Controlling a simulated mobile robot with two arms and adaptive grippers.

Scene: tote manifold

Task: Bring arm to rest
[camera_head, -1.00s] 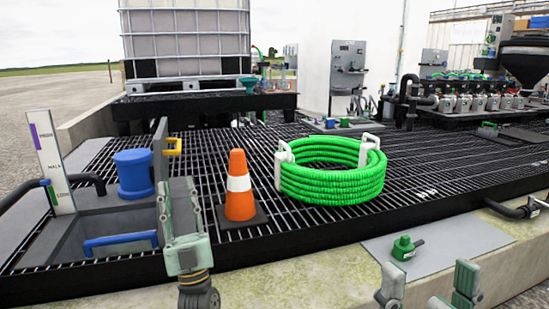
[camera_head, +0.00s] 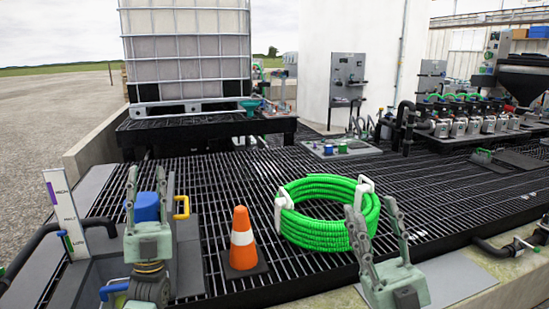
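My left gripper (camera_head: 147,187) is raised at the lower left, fingers upward and apart, with nothing between them. It is in front of a blue cylinder (camera_head: 146,206), partly covering it. My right gripper (camera_head: 374,220) is at the lower right, fingers upward and apart, empty. In the picture it overlaps the front right edge of a coiled green hose (camera_head: 310,232); I cannot tell whether they touch. The task names no other object.
An orange cone (camera_head: 242,238) stands on the black grating (camera_head: 225,185) between my grippers. A caged tank (camera_head: 187,60) and a row of pumps (camera_head: 470,124) are farther back. Open grating lies mid-scene.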

